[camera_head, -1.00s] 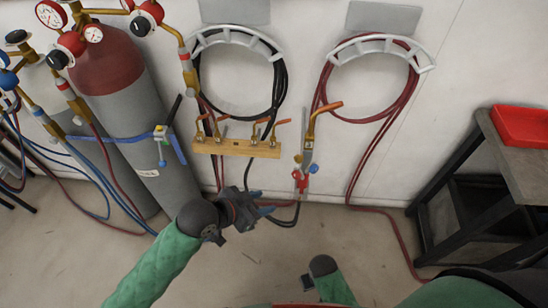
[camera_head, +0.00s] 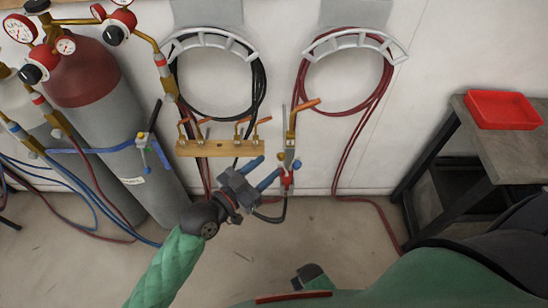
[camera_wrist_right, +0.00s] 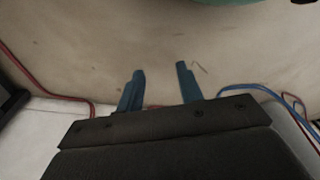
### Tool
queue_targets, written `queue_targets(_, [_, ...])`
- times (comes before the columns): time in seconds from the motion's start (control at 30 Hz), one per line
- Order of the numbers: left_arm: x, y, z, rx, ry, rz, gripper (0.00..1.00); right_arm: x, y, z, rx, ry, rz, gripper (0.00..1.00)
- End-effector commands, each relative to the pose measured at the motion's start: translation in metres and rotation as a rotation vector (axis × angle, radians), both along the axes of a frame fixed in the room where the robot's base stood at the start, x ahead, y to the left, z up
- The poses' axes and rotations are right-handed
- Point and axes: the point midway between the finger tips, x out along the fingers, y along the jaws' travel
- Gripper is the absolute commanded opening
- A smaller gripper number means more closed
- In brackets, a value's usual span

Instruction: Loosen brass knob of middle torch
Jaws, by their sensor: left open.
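A torch (camera_head: 291,122) with a copper-coloured tip hangs upright on the wall between the two hose hangers, right of the wooden rack. It has a brass body, a red knob (camera_head: 286,179) and a blue knob (camera_head: 296,165) low down. In the right wrist view my right gripper (camera_wrist_right: 160,72) is open and empty above the floor.
A wooden rack (camera_head: 220,149) holds several smaller copper-tipped torches just above my left gripper. Gas cylinders (camera_head: 90,90) with gauges stand at the left. Coiled hoses hang above. A dark table (camera_head: 500,140) with a red tray (camera_head: 503,109) stands at the right. Hoses cross the floor.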

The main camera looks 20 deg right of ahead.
Motion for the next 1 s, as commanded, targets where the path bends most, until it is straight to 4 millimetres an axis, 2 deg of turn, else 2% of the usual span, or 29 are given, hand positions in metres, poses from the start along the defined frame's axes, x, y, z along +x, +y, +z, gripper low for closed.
queue_targets(0.1, [0.007, -0.014, 0.003, -0.001, 0.002, -0.001, 0.42, -0.002, -0.004, -0.012, -0.004, -0.007, 0.002, 0.36])
queue_targets(0.3, [0.015, -0.029, 0.001, 0.001, 0.002, -0.001, 0.42, -0.006, -0.008, -0.029, -0.009, -0.016, 0.005, 0.36])
queue_targets(0.7, [0.018, -0.034, 0.0, 0.002, 0.001, -0.001, 0.42, -0.007, -0.01, -0.036, -0.011, -0.021, 0.006, 0.36])
queue_targets(0.77, [0.018, -0.034, 0.0, 0.002, 0.001, -0.001, 0.34, -0.007, -0.01, -0.036, -0.011, -0.021, 0.006, 0.36])
queue_targets(0.93, [0.018, -0.034, 0.0, 0.002, 0.001, -0.001, 0.01, -0.007, -0.01, -0.036, -0.011, -0.021, 0.006, 0.36])
queue_targets(1.0, [0.018, -0.034, 0.0, 0.002, 0.001, -0.001, 0.0, -0.007, -0.01, -0.036, -0.011, -0.021, 0.006, 0.36])
